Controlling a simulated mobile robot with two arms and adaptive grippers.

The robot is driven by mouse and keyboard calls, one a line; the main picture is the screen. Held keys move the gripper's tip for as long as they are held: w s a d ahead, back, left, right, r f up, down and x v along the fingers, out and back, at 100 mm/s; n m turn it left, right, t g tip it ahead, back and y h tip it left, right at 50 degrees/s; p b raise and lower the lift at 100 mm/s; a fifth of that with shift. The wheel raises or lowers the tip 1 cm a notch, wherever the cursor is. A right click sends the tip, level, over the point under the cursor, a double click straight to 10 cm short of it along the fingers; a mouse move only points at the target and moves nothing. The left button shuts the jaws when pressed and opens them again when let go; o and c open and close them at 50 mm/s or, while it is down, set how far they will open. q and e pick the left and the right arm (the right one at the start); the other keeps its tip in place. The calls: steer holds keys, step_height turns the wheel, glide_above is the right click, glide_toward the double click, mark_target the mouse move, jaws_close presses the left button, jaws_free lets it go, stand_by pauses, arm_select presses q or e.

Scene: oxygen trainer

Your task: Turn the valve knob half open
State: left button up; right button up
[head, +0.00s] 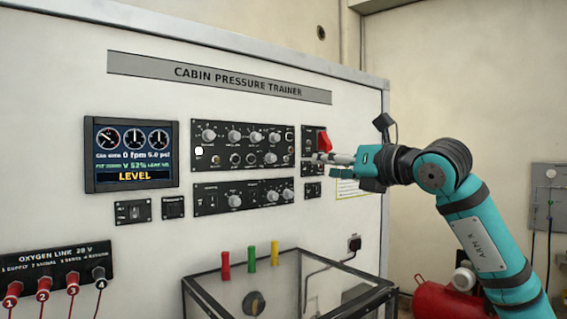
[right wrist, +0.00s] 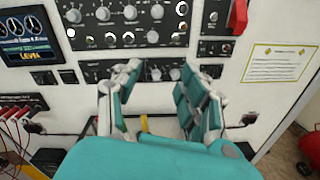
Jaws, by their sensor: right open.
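Two control panels are on the white trainer board. The upper panel (head: 243,144) has several grey knobs. I cannot read which knob is the valve's. The display (head: 131,154) reads "V 52%" and "LEVEL". My right gripper (head: 328,165) is open and empty, in front of the board's right part. In the right wrist view, knobs of the lower panel (right wrist: 165,73) show between its spread fingers (right wrist: 160,85), apart from them. My left gripper is out of view.
A red switch guard (head: 324,141) is close to my right fingertips. A clear-sided box (head: 215,275) with a dark knob (head: 254,303) stands below, with red, green and yellow posts behind its rim. Red plugs (head: 43,289) and cables are at lower left.

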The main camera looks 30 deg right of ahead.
steer(key=a+r+p, duration=0.1)
steer(key=a, duration=0.1)
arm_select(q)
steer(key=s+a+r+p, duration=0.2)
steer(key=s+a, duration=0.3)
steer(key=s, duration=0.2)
arm_select(e)
steer(key=p, duration=0.2)
glide_toward(274, 158)
steer(key=w+p, duration=0.2)
steer(key=w, duration=0.3)
steer(key=shift+w+a+r, duration=0.1)
steer(key=shift+w+a, duration=0.05)
steer(key=shift+w+a+p, duration=0.1)
steer(key=shift+w+p, duration=0.75)
steer(key=shift+w, duration=0.6)
steer(key=c, duration=0.7)
jaws_close()
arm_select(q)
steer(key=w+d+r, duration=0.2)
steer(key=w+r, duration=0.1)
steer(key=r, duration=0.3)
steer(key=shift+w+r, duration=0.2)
